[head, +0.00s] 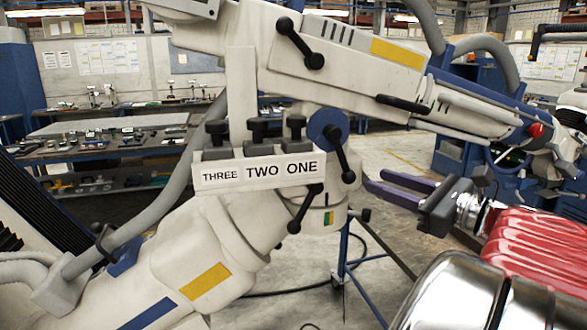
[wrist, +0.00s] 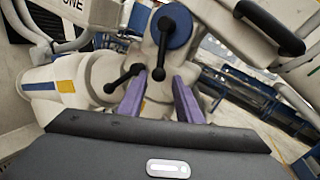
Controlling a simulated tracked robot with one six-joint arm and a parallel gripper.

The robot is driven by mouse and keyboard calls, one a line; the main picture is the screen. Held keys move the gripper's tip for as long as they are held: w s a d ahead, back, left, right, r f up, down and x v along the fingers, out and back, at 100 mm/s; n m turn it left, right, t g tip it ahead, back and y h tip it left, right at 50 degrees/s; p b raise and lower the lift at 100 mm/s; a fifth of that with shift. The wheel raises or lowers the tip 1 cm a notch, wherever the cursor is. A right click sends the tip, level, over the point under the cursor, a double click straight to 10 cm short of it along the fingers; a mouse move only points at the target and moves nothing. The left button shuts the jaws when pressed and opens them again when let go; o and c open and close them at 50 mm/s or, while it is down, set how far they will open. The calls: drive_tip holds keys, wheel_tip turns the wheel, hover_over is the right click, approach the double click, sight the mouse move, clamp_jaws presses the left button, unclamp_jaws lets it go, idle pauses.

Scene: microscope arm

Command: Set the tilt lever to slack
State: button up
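A white microscope arm carries several black ball-ended levers; none has a readable "tilt" or "slack" label, so I cannot tell which is the tilt lever. One lever (head: 342,158) hangs down from a blue disc (head: 326,126), tilted slightly right. Another lever (head: 304,210) slants lower left beneath it. A third lever (head: 300,43) is on the upper arm. My gripper (head: 376,180) is open, its purple fingers pointing at the joint from the right. In the wrist view, the blue-disc lever's end (wrist: 158,73) shows between the fingertips (wrist: 160,76); I cannot tell the depth gap.
Three black knobs stand above a plate reading THREE TWO ONE (head: 258,172). A dark handle (head: 403,104) sticks out above my gripper. A green and yellow mark (head: 328,217) is on the lower joint. A cluttered workbench (head: 110,150) stands behind; floor shows right of the joint.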

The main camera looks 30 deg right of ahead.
sight(349, 171)
drive_tip(key=w, duration=0.3)
drive_tip(key=w+a, duration=0.1)
drive_tip(key=w, duration=0.6)
drive_tip(key=shift+w+a, duration=0.3)
drive_tip(key=shift+a, duration=0.1)
clamp_jaws()
